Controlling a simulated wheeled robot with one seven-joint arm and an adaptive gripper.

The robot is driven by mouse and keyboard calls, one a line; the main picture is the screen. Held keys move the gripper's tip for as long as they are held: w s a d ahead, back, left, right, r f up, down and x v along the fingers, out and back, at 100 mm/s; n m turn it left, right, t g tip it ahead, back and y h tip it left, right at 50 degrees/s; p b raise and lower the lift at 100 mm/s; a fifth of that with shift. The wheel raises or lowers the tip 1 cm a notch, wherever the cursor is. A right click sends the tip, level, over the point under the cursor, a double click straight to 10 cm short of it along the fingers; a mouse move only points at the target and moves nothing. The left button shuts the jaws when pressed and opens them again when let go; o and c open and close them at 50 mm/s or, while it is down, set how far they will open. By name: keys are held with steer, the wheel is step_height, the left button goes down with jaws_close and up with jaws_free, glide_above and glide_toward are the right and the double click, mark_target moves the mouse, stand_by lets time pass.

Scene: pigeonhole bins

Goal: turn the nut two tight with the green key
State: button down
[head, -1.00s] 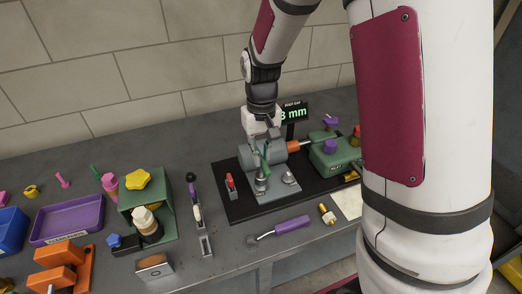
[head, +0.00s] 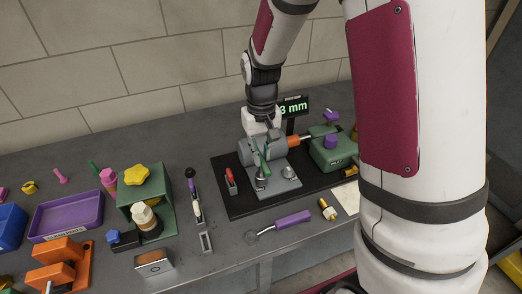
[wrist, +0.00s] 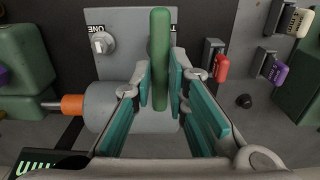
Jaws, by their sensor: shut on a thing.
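My gripper (wrist: 165,85) is shut on the green key (wrist: 159,60), a long rounded green bar between its teal finger pads. In the head view the key (head: 266,156) stands over the left part of the grey clamp plate (head: 283,187), at the grey cylinder (head: 250,150). A metal post there, where nut two seems to be, shows just below the key (head: 261,174). The key's working end is hidden, so I cannot tell how it sits on the nut. Nut one (wrist: 103,43), by the label ONE, is bare and apart from the key.
A display (head: 294,107) reading 3 mm stands behind. A green block (head: 330,155) is at the right. A red-handled lever (head: 230,181) stands close at the left. A purple-handled tool (head: 292,219) lies in front. Bins and a purple tray (head: 68,217) fill the left.

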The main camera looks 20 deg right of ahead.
steer(key=shift+f, duration=0.1)
steer(key=c, duration=1.5)
jaws_free()
steer(key=shift+r+p, duration=1.1)
steer(key=shift+r, duration=1.4)
step_height(320, 180, up, 11)
steer(key=s+r+t, duration=0.3)
steer(key=s+r, duration=0.6)
steer(key=s, duration=0.3)
steer(key=s+t, duration=0.1)
steer(key=s, duration=0.4)
steer(key=s+t, duration=0.1)
steer(key=s, duration=0.4)
steer(key=shift+s+f+t, duration=0.15)
steer(key=shift+t, duration=0.15)
